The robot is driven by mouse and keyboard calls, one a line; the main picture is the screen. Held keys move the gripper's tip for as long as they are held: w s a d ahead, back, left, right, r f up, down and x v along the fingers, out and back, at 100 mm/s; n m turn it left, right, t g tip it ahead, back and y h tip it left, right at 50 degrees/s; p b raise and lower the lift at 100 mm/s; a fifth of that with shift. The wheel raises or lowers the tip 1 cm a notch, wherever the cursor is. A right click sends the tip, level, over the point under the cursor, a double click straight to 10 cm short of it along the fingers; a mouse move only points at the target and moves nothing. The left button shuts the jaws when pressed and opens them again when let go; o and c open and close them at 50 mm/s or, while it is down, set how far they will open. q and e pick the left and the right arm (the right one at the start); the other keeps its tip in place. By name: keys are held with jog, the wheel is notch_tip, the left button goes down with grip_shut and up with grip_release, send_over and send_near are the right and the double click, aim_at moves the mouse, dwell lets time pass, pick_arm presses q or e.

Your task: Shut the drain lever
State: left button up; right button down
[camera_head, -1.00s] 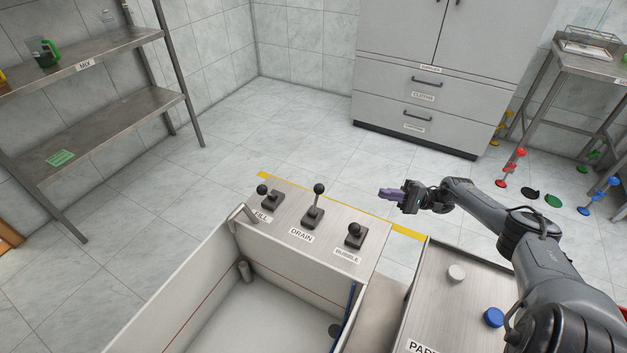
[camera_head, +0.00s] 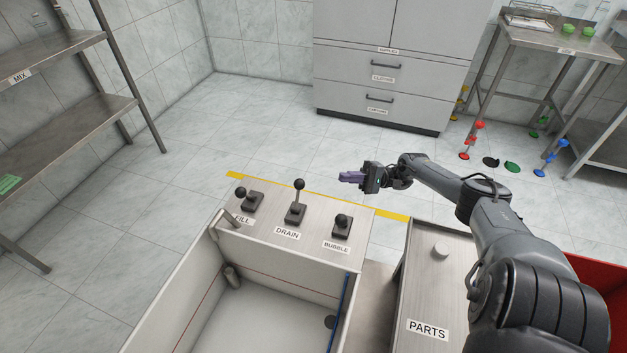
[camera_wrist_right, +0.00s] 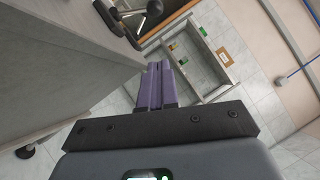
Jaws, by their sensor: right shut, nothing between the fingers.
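The drain lever (camera_head: 298,198) stands upright on its black base at the middle of the metal panel, above the DRAIN label (camera_head: 287,233). Its black ball knob is at the top. My right gripper (camera_head: 345,177) is to the right of the lever, beyond the panel's far edge, apart from it. Its purple fingers point left and are shut and empty. My left gripper is not in view.
The FILL lever (camera_head: 247,199) and BUBBLE lever (camera_head: 341,226) flank the drain lever and both lean over. A basin (camera_head: 255,310) lies in front of the panel. A parts table (camera_head: 420,290) stands to the right under my right arm. The floor behind the panel is clear.

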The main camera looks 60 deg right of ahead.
aim_at(298, 195)
jog(key=x, duration=0.3)
jog(key=s+p+x, duration=0.1)
jog(key=x, duration=0.3)
jog(key=a+x, duration=0.1)
jog(key=x, duration=0.3)
jog(key=shift+s+a+r+p, duration=0.15)
jog(key=shift+a+r+p, duration=0.05)
jog(key=shift+r+p, duration=0.2)
jog(key=shift+a+r, duration=0.2)
jog(key=shift+a, duration=0.35)
jog(key=shift+a+r, duration=0.1)
jog(key=shift+r, duration=0.05)
